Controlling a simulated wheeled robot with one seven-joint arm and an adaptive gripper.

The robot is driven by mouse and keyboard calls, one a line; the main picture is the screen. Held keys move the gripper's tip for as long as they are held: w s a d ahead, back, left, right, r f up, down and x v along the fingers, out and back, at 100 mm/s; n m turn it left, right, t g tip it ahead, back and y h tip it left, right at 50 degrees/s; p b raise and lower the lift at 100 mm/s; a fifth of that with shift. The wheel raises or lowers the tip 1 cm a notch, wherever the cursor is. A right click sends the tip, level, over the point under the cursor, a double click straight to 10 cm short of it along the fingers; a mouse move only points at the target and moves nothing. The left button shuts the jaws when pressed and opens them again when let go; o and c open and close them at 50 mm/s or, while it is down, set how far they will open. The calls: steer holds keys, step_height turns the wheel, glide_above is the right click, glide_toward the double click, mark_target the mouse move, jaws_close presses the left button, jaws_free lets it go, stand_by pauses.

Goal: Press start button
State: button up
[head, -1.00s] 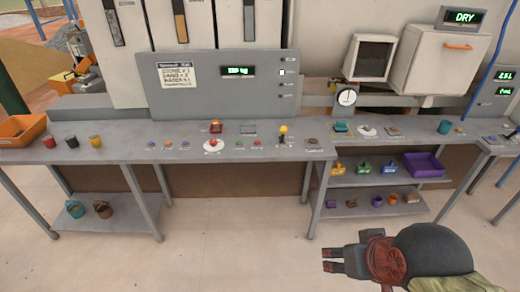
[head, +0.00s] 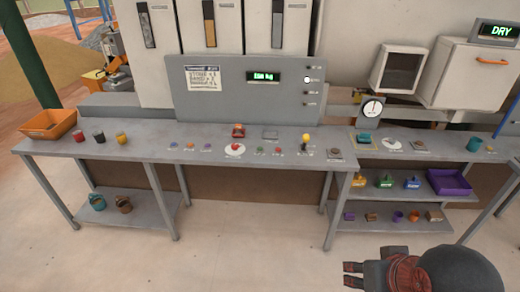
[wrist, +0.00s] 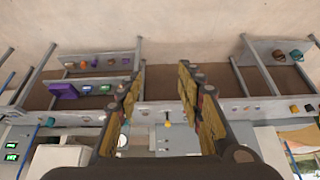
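Small buttons sit along the front of the long grey table in the head view: a green button (head: 262,150), a red button (head: 277,149), a blue one (head: 174,146), an orange one (head: 190,146) and a purple one (head: 207,146). A larger red button on a white round base (head: 234,149) sits between them. Their labels are too small to read, so I cannot tell which is start. My gripper (head: 353,275) is in front of the table at lower right, apart from all buttons. In the wrist view my gripper (wrist: 158,90) is open, with nothing between its fingers.
A yellow-knobbed lever (head: 306,139) stands right of the buttons. A grey control panel (head: 230,100) rises behind. An orange bin (head: 50,124) and small cups are at left. A lower shelf (head: 400,196) with blocks and a purple tray (head: 449,182) is at right. The floor in front is clear.

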jaws_close()
stand_by(1.5)
